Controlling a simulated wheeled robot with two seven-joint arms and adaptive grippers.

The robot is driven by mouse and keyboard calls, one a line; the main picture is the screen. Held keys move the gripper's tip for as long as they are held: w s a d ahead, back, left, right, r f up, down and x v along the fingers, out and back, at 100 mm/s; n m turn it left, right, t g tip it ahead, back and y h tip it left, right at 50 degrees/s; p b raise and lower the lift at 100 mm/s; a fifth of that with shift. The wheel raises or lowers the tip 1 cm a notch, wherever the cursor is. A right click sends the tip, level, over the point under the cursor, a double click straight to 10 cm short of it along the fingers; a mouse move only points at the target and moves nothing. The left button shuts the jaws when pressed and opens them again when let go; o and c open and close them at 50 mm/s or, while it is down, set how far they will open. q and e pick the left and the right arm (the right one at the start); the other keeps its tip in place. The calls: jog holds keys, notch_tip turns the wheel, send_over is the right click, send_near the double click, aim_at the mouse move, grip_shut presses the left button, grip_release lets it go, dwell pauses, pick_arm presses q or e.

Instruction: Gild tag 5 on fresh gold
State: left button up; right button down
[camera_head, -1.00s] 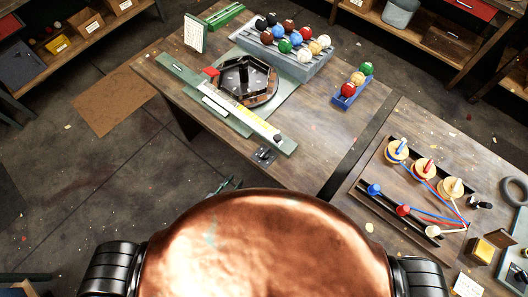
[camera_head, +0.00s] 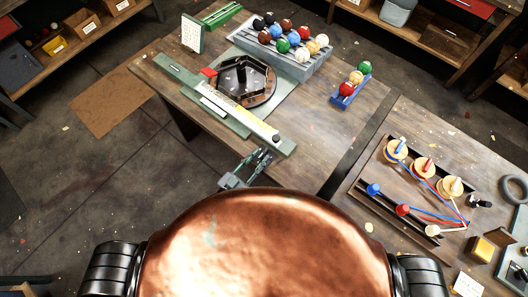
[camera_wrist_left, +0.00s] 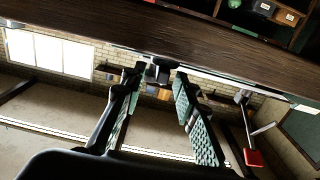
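A long green bar (camera_head: 215,103) with a white and yellow strip (camera_head: 240,117) lies along the table's near side. My left gripper (camera_head: 264,155) is at the table's front edge, near the bar's right end. In the left wrist view its green-padded fingers (camera_wrist_left: 159,78) are apart. A small dark fitting (camera_wrist_left: 159,69) shows between or beyond the tips; I cannot tell if they touch it. I cannot make out any number 5. My right gripper is not in view.
A grey rack (camera_head: 300,68) holds several coloured balls. The right table carries spools (camera_head: 423,167), coloured strands and a yellow block (camera_head: 482,250). An upright white card (camera_head: 192,33) stands at the back left.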

aim_at(259, 158)
pick_arm(q)
jog(key=shift+x, duration=1.5)
jog(key=shift+c, duration=0.5)
grip_shut()
